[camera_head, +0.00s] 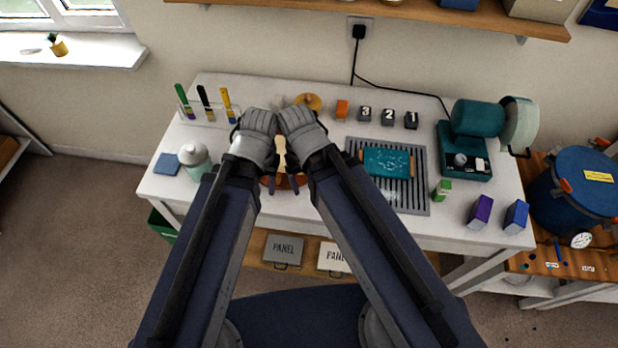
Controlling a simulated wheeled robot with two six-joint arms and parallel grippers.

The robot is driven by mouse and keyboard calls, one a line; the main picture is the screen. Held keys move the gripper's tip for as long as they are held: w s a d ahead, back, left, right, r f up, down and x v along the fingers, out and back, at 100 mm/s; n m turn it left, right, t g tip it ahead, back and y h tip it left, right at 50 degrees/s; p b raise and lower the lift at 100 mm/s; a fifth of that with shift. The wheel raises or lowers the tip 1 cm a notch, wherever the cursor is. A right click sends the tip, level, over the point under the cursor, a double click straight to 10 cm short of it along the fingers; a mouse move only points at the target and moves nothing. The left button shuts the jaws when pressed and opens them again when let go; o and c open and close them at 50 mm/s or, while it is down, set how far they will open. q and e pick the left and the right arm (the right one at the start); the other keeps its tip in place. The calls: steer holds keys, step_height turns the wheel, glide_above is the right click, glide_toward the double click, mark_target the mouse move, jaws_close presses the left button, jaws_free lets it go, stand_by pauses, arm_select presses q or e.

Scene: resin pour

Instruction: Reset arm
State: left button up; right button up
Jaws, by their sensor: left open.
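My two arms reach up from the bottom of the head view over the white table (330,95), their hands close together at its middle. My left gripper (268,178) points down, open, with no object seen in it. My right gripper (294,180) is just to its right, also pointing down; its jaws are too hidden to tell their state.
A rack with several coloured tools (206,112), a pale jar (194,158) and a blue square (167,164) are at left. A teal panel (387,162) lies on a slatted grey tray (418,204). A teal machine (464,150) and purple and blue boxes (480,211) are at right.

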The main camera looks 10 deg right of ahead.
steer(key=shift+w, duration=0.1)
step_height(320, 180, down, 4)
steer(key=b, duration=0.4)
steer(key=shift+f, duration=0.2)
stand_by(0.8)
